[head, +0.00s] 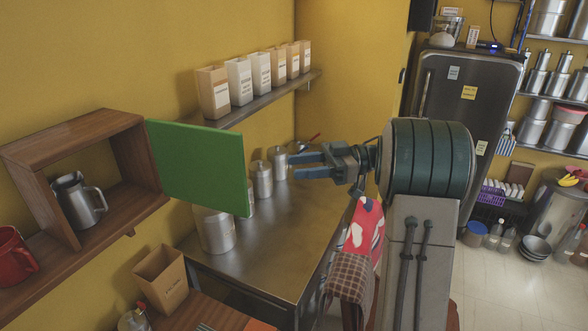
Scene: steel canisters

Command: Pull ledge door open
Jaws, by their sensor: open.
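The green door (197,165) is hinged on the right side of a small wooden box cabinet (30,155) on the wall ledge. It stands swung out from the cabinet, so the front is open and the inside shows. A steel jug (75,203) stands inside. My gripper (292,165) is open and empty, to the right of the door and apart from it, above the steel counter. Its fingers point left toward the door. The far side of the door is hidden.
A steel counter (285,230) below bears several canisters, one large (214,232). A wall shelf (270,98) with several labelled boxes is behind. A red mug (14,254) stands on the ledge left of the cabinet. Cloths (352,265) hang near my arm. A fridge (455,110) is at right.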

